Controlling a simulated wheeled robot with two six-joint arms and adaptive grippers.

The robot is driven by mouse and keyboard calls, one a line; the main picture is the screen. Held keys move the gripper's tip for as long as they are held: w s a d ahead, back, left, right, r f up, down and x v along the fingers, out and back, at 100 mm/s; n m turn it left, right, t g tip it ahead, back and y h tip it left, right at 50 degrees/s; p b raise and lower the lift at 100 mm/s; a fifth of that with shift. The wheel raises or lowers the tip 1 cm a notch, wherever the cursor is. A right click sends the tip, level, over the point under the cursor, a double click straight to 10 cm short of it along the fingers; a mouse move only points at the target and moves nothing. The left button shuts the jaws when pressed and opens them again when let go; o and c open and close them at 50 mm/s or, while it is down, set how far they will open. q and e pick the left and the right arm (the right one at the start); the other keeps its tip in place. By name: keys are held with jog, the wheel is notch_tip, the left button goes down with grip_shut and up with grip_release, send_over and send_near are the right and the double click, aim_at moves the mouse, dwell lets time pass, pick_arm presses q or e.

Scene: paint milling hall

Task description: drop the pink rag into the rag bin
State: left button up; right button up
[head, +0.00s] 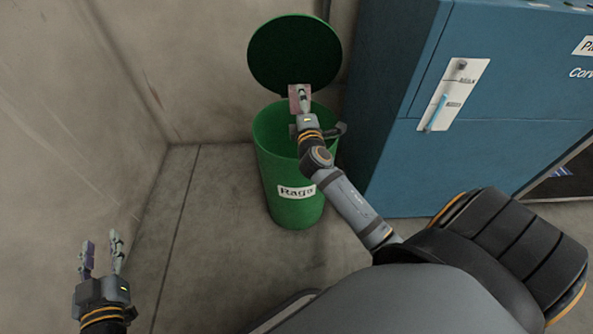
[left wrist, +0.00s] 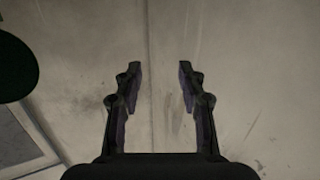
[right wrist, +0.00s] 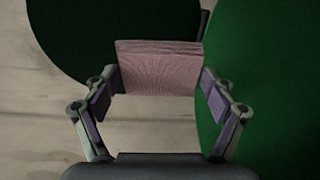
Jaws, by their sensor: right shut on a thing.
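The green rag bin (head: 270,160) stands on the floor by the wall, labelled "Rags", with its round lid (head: 290,50) raised at the back. My right gripper (head: 301,98) is over the bin's open mouth, in front of the lid. It is shut on the pink rag (right wrist: 158,68), which shows flat and square between the fingers in the right wrist view. In the head view the rag (head: 294,101) is partly hidden by the gripper. My left gripper (head: 101,258) is open and empty at the lower left, away from the bin.
A concrete wall (head: 80,110) is on the left. The floor (head: 215,220) left of the bin is clear.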

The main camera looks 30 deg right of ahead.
pick_arm(q)
jog(key=s+r+m+t+h+b, duration=0.1)
jog(key=r+t, duration=0.4)
jog(key=r, duration=0.6)
jog(key=s+r+t+b, duration=0.1)
jog(key=s+r+t, duration=0.2)
jog(key=r+t, duration=0.3)
notch_tip(320, 180, up, 6)
jog(key=shift+s+d+f+m+h, duration=0.15)
jog(key=shift+s+f+m+h, duration=0.1)
jog(key=shift+s+m+h, duration=0.15)
pick_arm(e)
notch_tip(320, 180, down, 3)
jog(key=shift+r, duration=0.2)
jog(key=o, duration=1.1)
jog(key=shift+c, duration=0.2)
jog(key=shift+r, duration=0.1)
notch_tip(320, 180, up, 10)
pick_arm(q)
jog(key=shift+f, duration=0.1)
pick_arm(e)
jog(key=shift+s+f, duration=0.1)
jog(key=shift+f, duration=0.1)
